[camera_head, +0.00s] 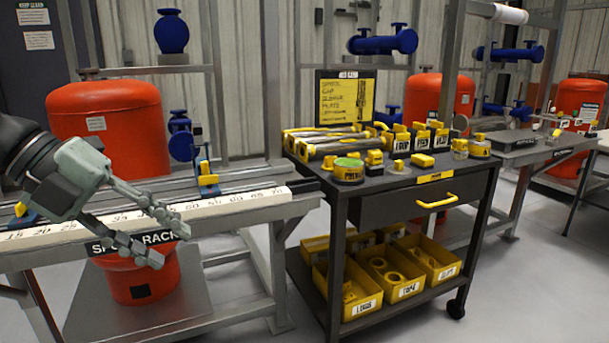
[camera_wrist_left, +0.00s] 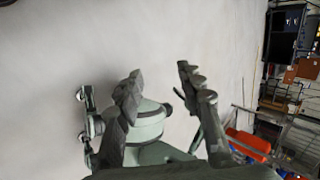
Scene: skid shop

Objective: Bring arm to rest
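My left gripper (camera_head: 168,236) comes in from the left in the head view. It hangs in front of the steel bench with the numbered ruler strip (camera_head: 240,200). Its two fingers are spread apart with nothing between them. In the left wrist view the same gripper (camera_wrist_left: 160,95) shows its fingers apart, with pale floor (camera_wrist_left: 150,40) beyond them. My right gripper does not show in the head view.
A dark tool cart (camera_head: 395,190) with yellow-marked tools and yellow bins (camera_head: 345,295) stands right of the gripper. Red tanks (camera_head: 110,115) stand behind the bench. Another bench (camera_head: 530,150) is at the right. Grey floor (camera_head: 510,300) is clear at lower right.

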